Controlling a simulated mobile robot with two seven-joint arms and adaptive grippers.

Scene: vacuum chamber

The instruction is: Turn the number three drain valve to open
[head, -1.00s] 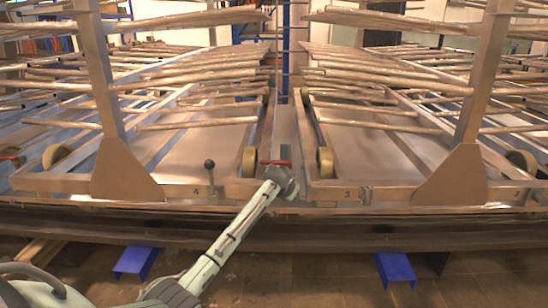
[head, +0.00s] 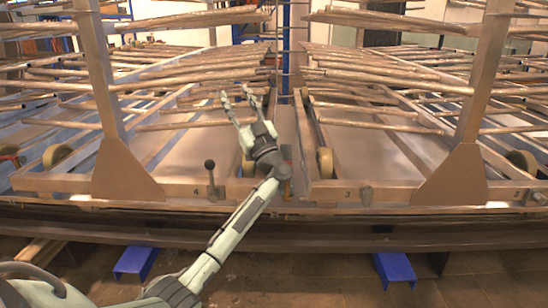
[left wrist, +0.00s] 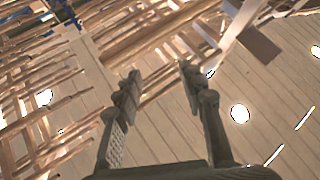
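The number three drain valve (head: 366,195) is a small metal fitting on the front rail of the frame, just right of the "3" label (head: 347,194). No upright lever shows clearly on it, and its exact position is hard to read. My left gripper (head: 244,92) is raised to the upper left of the valve, well apart from it, with fingers pointing up and spread. In the left wrist view, both fingers of this gripper (left wrist: 160,75) stand apart with nothing between them. My right gripper is not in view.
A black-knobbed lever (head: 210,178) stands upright by the "4" label on the left. Another fitting (head: 535,198) sits at the far right of the rail. Slanted metal posts (head: 476,90) and racks of rods crowd the frame. Blue blocks (head: 394,268) stand on the floor below.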

